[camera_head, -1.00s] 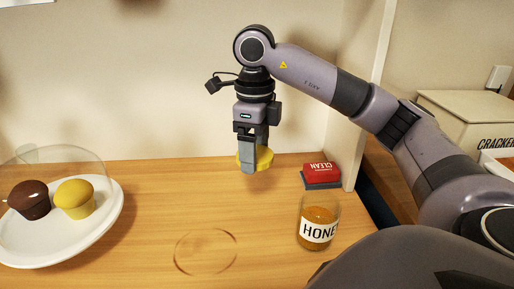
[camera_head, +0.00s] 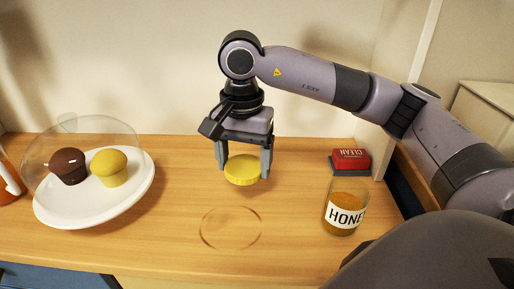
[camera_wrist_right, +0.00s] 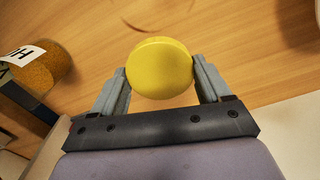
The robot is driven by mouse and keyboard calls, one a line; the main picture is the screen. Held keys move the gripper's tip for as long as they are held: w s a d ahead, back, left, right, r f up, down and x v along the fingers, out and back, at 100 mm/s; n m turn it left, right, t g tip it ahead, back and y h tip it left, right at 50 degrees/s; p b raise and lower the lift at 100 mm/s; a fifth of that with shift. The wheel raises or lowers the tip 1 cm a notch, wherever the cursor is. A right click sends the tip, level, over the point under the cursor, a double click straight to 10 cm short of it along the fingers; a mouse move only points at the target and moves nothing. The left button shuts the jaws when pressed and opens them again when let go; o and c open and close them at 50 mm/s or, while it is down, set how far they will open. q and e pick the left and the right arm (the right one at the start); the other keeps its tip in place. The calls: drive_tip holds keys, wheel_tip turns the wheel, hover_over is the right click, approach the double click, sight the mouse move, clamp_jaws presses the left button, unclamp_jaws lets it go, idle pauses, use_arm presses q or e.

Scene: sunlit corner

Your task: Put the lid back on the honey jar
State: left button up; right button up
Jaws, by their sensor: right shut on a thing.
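The honey jar (camera_head: 344,212) stands upright and open on the wooden counter at the right, its label facing me. It also shows at the left edge of the right wrist view (camera_wrist_right: 42,68). My right gripper (camera_head: 244,172) is shut on the round yellow lid (camera_head: 242,170), with a finger on each side of its rim. The lid is above the counter, left of the jar and apart from it. In the right wrist view the lid (camera_wrist_right: 160,68) sits between the fingertips. My left gripper is not in view.
A white plate (camera_head: 140,197) with a brown muffin (camera_head: 68,167) and a yellow muffin (camera_head: 109,168) under a clear dome stands at the left. A red and grey sponge (camera_head: 350,160) lies behind the jar. A ring mark (camera_head: 230,228) is on the bare counter in front.

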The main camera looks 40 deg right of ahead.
drive_tip(key=a+n, duration=0.1)
drive_tip(key=n, duration=0.2)
drive_tip(key=a+f+n, duration=0.1)
drive_tip(key=n, duration=0.1)
drive_tip(key=shift+s+a, duration=0.1)
drive_tip(key=shift+a, duration=0.2)
drive_tip(key=n, duration=0.2)
drive_tip(key=a+n, duration=0.2)
drive_tip(key=n, duration=0.1)
drive_tip(key=shift+s+a+f+n, duration=0.1)
drive_tip(key=shift+s+f+n, duration=0.1)
drive_tip(key=shift+f+n, duration=0.15)
drive_tip(key=shift+s, duration=0.1)
